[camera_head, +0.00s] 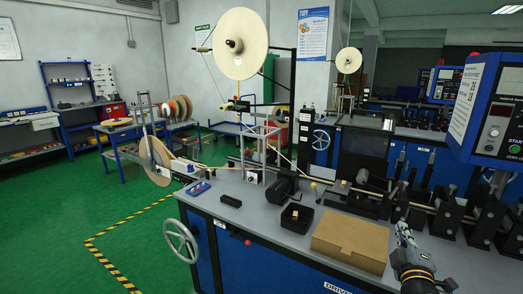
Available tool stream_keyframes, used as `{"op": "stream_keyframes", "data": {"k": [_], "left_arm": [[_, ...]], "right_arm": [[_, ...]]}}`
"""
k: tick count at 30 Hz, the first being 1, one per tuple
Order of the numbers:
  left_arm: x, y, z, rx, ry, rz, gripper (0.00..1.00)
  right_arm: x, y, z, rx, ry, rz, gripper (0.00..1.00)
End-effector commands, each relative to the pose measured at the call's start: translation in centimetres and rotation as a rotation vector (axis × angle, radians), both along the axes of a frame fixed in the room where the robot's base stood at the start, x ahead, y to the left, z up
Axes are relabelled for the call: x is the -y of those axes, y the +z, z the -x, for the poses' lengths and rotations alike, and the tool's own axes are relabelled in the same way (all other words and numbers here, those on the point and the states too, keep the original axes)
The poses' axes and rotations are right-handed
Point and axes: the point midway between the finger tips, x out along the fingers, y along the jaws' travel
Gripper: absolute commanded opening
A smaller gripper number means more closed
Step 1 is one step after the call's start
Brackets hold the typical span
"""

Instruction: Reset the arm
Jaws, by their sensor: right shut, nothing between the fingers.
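My right gripper (404,232) shows at the lower right in the head view, at the end of my dark arm that comes in from the bottom edge. Its fingers are shut with nothing between them. It is just right of a brown cardboard box (350,238) on the grey worktop, apart from it as far as I can tell. My left gripper and arm are not in view.
A blue machine bench (270,262) carries the worktop. A small black tray (296,216), a motor (284,188) and a row of black clamps (450,210) stand on it. A cream tape reel (240,44) hangs above. A blue control panel (490,110) juts in at right. Green floor at left is open.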

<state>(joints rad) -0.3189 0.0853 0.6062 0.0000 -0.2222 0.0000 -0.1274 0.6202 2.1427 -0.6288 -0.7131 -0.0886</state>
Motion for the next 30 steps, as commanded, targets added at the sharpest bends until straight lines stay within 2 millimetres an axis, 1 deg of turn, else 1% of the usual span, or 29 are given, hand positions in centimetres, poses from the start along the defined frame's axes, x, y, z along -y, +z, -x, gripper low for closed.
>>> {"op": "stream_keyframes", "data": {"k": [1, 7, 11, 14, 17, 18, 20, 21, 23, 24, 27, 29, 30], "left_arm": [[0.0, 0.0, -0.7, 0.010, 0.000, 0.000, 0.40], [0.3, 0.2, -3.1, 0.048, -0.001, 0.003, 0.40], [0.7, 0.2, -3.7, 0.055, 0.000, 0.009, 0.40], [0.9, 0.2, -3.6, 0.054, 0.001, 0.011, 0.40], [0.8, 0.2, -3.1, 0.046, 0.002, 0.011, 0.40], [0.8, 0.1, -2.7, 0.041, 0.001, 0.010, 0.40], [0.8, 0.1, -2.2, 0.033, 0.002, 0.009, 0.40], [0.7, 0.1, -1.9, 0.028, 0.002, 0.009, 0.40], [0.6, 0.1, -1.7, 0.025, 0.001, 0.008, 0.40], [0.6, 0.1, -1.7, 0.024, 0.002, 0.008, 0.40], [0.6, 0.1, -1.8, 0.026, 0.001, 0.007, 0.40], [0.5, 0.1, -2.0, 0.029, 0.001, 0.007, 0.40], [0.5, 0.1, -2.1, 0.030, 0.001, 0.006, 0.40]], "right_arm": [[-0.1, -1.0, 0.4, -0.019, -0.012, -0.036, 0.00], [-0.4, -4.7, 2.3, -0.101, -0.063, -0.187, 0.00], [-0.9, -7.9, 4.1, -0.177, -0.107, -0.306, 0.00], [-1.6, -10.7, 6.0, -0.250, -0.150, -0.413, 0.00], [-2.6, -13.6, 8.3, -0.334, -0.195, -0.526, 0.00], [-3.1, -14.9, 9.3, -0.373, -0.214, -0.573, 0.00], [-4.0, -16.6, 11.0, -0.431, -0.244, -0.643, 0.00], [-4.7, -17.7, 12.1, -0.472, -0.263, -0.689, 0.00], [-5.7, -19.2, 14.0, -0.534, -0.293, -0.758, 0.00], [-6.5, -20.2, 15.2, -0.577, -0.313, -0.803, 0.00], [-8.5, -22.2, 18.4, -0.683, -0.359, -0.908, 0.00], [-9.7, -23.2, 20.3, -0.746, -0.385, -0.967, 0.00], [-10.6, -23.7, 21.6, -0.787, -0.401, -1.003, 0.00]]}}
